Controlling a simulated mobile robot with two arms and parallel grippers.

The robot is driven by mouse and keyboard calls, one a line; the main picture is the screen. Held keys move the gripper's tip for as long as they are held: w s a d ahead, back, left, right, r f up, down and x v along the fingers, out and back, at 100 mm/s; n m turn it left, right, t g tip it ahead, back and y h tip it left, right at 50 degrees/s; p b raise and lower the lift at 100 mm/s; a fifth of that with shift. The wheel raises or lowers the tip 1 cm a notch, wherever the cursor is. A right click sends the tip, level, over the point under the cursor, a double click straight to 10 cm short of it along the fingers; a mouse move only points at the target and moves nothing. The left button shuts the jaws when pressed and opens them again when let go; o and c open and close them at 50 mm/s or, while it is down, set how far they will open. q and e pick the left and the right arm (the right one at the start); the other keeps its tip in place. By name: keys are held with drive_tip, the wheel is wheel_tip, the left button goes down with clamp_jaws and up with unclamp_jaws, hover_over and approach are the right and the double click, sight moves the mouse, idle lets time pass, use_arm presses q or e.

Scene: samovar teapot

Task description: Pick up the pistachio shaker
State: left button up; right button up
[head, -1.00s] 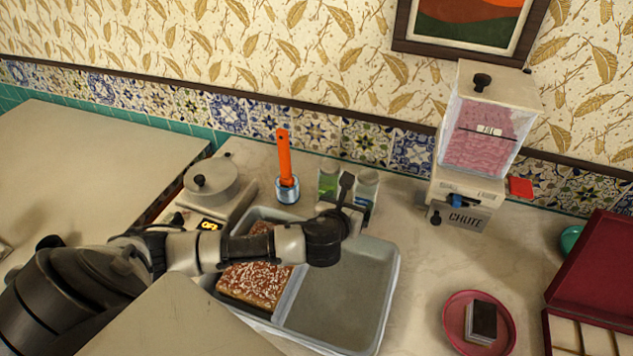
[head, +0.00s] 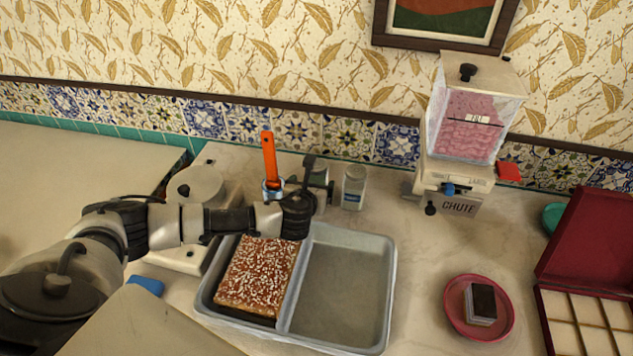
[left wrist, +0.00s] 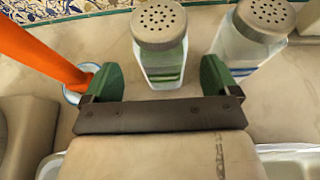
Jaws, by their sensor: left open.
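The pistachio shaker, a clear jar with green contents and a perforated grey lid, stands upright on the counter. In the left wrist view the pistachio shaker (left wrist: 160,50) is centred just beyond and between the open green fingertips of my left gripper (left wrist: 160,82). I cannot tell whether either finger touches it. In the head view my left gripper (head: 312,195) is at the back of the counter and hides most of that shaker. My right gripper is not in view.
A second shaker (head: 354,187) with pale contents stands close to the right. An orange-handled tool in a metal cup (head: 272,188) is close to the left. A grey tray (head: 385,300) with a sprinkled cake (head: 257,275) lies in front. A chute dispenser (head: 470,130) stands further right.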

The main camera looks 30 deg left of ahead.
use_arm(q)
drive_tip(key=shift+x, duration=2.35)
drive_tip(key=shift+d, duration=0.1)
drive_tip(key=c, duration=1.1)
